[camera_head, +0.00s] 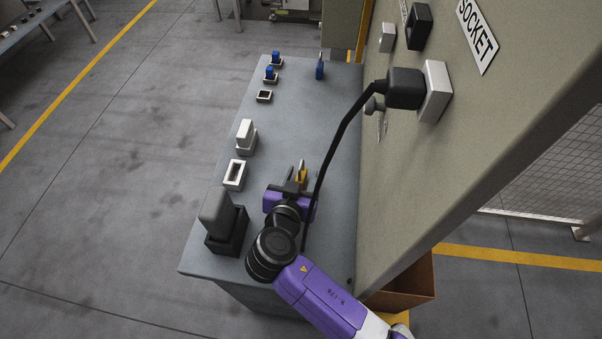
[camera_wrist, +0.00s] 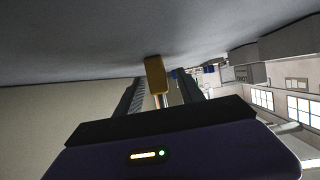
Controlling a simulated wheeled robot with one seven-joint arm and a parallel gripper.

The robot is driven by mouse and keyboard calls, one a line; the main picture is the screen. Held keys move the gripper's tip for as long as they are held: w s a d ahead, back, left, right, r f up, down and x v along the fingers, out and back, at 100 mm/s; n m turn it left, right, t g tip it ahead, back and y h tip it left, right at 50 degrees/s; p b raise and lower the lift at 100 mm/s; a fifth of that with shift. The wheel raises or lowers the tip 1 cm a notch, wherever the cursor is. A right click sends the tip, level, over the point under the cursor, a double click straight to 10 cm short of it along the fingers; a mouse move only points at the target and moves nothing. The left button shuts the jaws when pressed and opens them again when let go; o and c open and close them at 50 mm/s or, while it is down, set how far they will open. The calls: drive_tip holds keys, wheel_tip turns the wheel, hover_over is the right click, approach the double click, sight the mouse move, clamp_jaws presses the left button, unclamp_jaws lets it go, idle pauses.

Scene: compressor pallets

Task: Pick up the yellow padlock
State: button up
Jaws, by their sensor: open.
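The yellow padlock (camera_head: 301,175) is at the table (camera_head: 215,258), on the side near the panel wall. In the wrist view the yellow padlock (camera_wrist: 155,72) shows as a yellow block with a metal shackle pointing toward my gripper. My gripper (camera_head: 296,169) is open, with its fingers close around the padlock. In the wrist view the fingers of my gripper (camera_wrist: 161,80) lie to either side of the padlock, with gaps visible. I cannot tell whether either finger touches it. My gripper hides part of the padlock in the head view.
A black plug (camera_head: 405,88) sits in a wall socket, and its black cable hangs beside my gripper. Black (camera_head: 217,215) and white (camera_head: 246,131) blocks and an empty white frame (camera_head: 234,175) line the table's left side. A blue padlock (camera_head: 320,69) stands farther back.

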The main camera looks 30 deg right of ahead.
drive_tip(key=shift+w+d+f, duration=0.2)
drive_tip(key=shift+w+d, duration=0.1)
drive_tip(key=shift+w, duration=0.05)
clamp_jaws()
drive_tip(key=shift+r, duration=0.1)
